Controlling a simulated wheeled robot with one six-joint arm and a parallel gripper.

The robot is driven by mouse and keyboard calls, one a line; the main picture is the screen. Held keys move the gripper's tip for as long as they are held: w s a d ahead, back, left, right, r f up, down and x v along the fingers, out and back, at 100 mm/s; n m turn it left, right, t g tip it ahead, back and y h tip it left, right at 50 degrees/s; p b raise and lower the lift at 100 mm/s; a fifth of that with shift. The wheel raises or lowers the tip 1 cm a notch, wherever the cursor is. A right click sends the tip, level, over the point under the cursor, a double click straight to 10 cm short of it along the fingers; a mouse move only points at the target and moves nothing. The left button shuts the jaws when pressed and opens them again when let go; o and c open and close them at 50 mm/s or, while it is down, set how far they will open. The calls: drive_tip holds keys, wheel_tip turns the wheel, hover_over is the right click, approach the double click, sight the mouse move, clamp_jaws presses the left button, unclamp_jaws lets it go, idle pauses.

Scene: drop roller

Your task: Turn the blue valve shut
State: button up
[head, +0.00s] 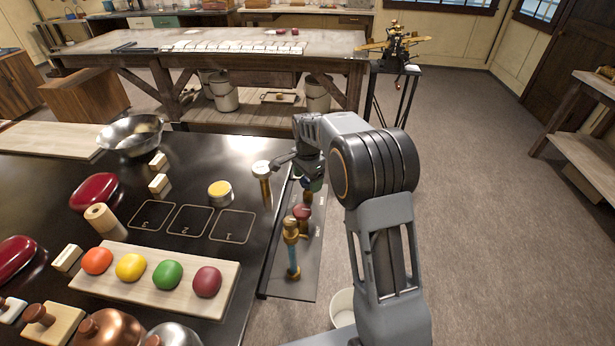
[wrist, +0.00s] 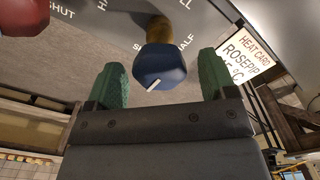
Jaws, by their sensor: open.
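The blue valve (wrist: 160,66) is a dark blue faceted knob on a brass stem, with a short white mark on its edge facing the wrist camera. My gripper (wrist: 162,72) is open, its two green fingertips on either side of the knob with visible gaps. The printed words beside the knob are partly hidden by it; "HALF" shows to its right. In the head view my gripper (head: 311,180) is low over the far part of the dark valve panel (head: 294,287), and the arm hides most of the blue valve there.
A red valve (head: 302,212) stands nearer on the panel and shows at the wrist view's top left (wrist: 22,16). A brass valve (head: 291,232) is nearer still. A wooden tray with coloured balls (head: 226,291) is left. A white heat card (wrist: 245,50) is beside the panel.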

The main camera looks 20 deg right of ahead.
wheel_tip(320, 180, up, 14)
idle(0.6)
